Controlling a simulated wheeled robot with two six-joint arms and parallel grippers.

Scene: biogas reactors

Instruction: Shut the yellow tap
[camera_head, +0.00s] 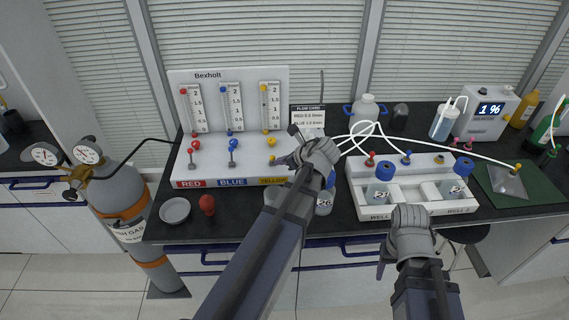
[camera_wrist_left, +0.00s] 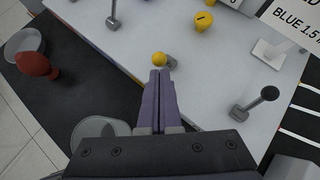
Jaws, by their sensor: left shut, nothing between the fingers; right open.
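The yellow tap's ball-ended lever (camera_wrist_left: 159,59) sits on the white panel, just past my left fingertips in the left wrist view. Its ball also shows in the head view (camera_head: 272,158), above the YELLOW label. A grey metal stub is beside the ball. My left gripper (camera_head: 279,161) reaches in from the right side of the panel. Its fingers (camera_wrist_left: 160,74) are shut and empty, with the tips close to the ball; I cannot tell if they touch. My right gripper (camera_head: 382,268) is open and empty in front of the bench edge.
A round yellow knob (camera_head: 271,141) is behind the lever. Red (camera_head: 195,144) and blue (camera_head: 233,142) knobs stand to the left. A dark-ended lever (camera_wrist_left: 268,93) is to the right. A bottle rack (camera_head: 440,208) and white tubes fill the bench's right side.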

